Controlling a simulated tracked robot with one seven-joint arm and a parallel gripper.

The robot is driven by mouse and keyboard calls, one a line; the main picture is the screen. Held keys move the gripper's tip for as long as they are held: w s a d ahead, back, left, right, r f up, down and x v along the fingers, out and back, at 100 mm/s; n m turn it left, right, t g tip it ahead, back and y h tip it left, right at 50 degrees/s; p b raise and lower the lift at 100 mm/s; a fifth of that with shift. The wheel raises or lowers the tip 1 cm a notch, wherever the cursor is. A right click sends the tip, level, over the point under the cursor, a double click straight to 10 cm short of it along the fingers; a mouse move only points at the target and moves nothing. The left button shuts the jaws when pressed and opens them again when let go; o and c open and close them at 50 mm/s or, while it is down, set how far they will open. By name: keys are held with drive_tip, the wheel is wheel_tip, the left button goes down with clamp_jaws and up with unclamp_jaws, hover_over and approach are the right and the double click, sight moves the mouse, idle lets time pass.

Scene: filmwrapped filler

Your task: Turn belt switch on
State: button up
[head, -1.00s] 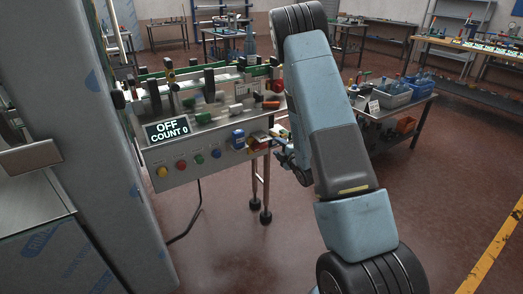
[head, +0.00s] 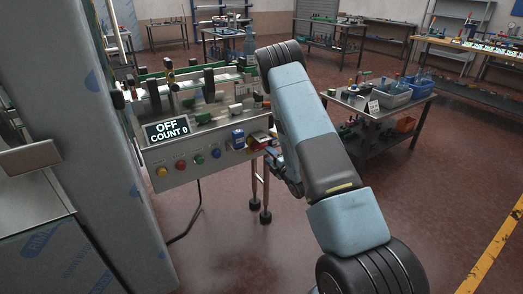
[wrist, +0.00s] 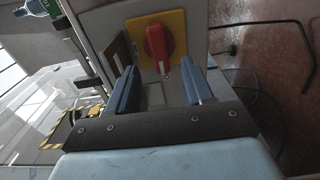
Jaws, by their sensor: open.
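The belt switch (wrist: 158,46) is a red rotary knob on a yellow plate (wrist: 176,22), seen ahead of my gripper in the wrist view. In the head view the switch (head: 260,142) sits at the right end of the machine's front panel, partly hidden by my arm. My gripper (wrist: 160,88) is open, its two blue fingers apart with the knob beyond and between them. I see no contact with the knob. The display (head: 167,131) reads OFF and COUNT 0.
A large wrapped grey panel (head: 95,130) stands at the left. A table with blue crates (head: 394,93) is at the right.

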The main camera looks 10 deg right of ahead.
sight(261, 149)
drive_tip(key=x, duration=0.7)
drive_tip(key=shift+s+f, duration=0.1)
clamp_jaws()
idle(0.4)
